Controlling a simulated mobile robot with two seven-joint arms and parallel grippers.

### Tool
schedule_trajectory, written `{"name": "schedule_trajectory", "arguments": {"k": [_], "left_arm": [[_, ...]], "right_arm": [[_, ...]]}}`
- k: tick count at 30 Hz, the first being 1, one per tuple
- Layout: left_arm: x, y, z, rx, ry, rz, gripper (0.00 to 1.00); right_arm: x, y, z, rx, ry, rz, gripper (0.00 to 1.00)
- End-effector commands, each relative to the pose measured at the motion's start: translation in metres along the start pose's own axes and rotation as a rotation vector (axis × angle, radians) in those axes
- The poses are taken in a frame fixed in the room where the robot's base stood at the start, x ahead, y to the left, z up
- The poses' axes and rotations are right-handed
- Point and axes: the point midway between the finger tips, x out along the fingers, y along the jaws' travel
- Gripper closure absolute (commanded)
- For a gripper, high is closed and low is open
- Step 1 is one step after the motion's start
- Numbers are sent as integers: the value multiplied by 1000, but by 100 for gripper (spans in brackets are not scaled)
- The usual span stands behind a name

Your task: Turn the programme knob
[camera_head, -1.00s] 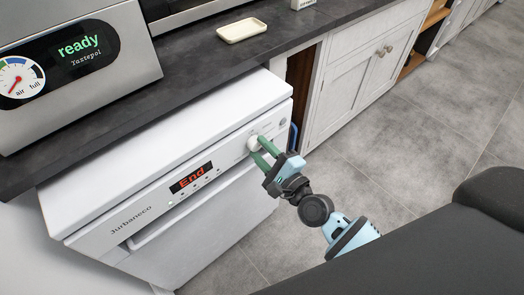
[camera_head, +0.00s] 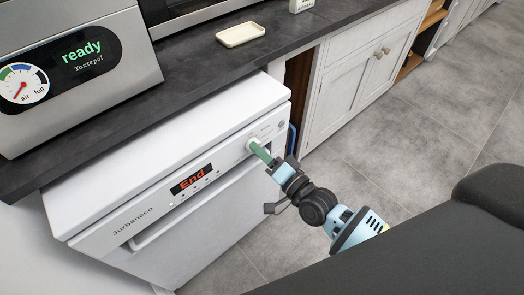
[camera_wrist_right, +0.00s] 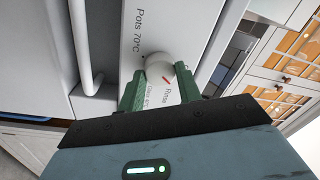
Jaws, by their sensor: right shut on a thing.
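The white programme knob (camera_head: 251,144) sits at the right of the control panel on a white dishwasher (camera_head: 150,180) marked Jurbaneco. The red display (camera_head: 191,179) reads "End". My right gripper (camera_head: 259,150) reaches the knob from the front right and is shut on it. In the right wrist view the knob (camera_wrist_right: 158,64) sits between my two green fingers (camera_wrist_right: 159,78), which partly cover it. A red line shows at the knob's lower right, near the word "Rinse"; "Pots 70°C" is printed at upper left. Another label is partly hidden. My left gripper is not in view.
A dark worktop (camera_head: 190,75) runs above the dishwasher, with a metal appliance (camera_head: 130,75) showing "ready" and a cream dish (camera_head: 240,35) on it. A pale cupboard (camera_head: 350,90) stands to the right. The grey tiled floor (camera_head: 420,130) is clear.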

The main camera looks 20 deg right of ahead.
Motion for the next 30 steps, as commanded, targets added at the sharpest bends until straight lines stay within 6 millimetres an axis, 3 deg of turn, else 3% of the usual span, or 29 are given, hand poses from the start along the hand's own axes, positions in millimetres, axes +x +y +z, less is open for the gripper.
{"name": "schedule_trajectory", "arguments": {"k": [15, 30], "left_arm": [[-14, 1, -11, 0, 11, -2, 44], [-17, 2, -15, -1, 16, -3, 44]], "right_arm": [[0, -2, -2, -453, -33, -3, 88], [0, -1, -1, -647, -48, -3, 88]]}}
